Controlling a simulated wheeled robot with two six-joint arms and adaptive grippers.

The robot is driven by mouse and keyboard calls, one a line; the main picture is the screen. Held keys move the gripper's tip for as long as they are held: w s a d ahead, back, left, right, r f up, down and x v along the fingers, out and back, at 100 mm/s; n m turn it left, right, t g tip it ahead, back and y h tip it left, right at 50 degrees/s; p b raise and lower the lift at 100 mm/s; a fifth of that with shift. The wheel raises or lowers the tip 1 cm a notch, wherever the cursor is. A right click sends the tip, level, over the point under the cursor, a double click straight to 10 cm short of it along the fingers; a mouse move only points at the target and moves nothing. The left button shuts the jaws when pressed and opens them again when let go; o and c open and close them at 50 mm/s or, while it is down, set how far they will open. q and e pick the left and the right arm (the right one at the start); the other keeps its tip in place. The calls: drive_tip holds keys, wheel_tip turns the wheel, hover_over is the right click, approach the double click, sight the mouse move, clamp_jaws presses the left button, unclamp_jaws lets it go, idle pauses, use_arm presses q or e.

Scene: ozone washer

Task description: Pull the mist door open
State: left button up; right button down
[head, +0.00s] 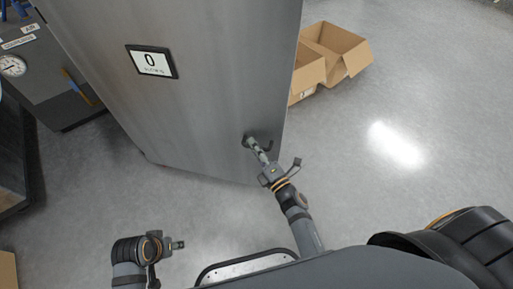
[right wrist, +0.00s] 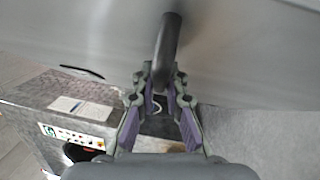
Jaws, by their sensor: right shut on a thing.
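The mist door appears to be the tall brushed-steel panel (head: 205,95) in the head view. My right gripper (head: 257,150) reaches the handle from below. In the right wrist view its fingers (right wrist: 158,85) close around the handle's near end. I cannot tell whether the door is ajar. My left gripper (head: 180,244) is at lower left, away from the door, its jaws unclear.
Open cardboard boxes (head: 335,50) stand on the floor right of the steel panel. A grey machine with a gauge (head: 13,66) stands at the left. A black-and-white sign (head: 152,62) is on the panel. The floor at the right (head: 420,100) is clear.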

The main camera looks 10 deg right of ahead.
drive_tip(key=shift+w, duration=0.1)
drive_tip(key=c, duration=1.4)
unclamp_jaws()
drive_tip(key=shift+o, duration=0.2)
drive_tip(key=v, duration=1.2)
drive_tip(key=shift+c, duration=0.4)
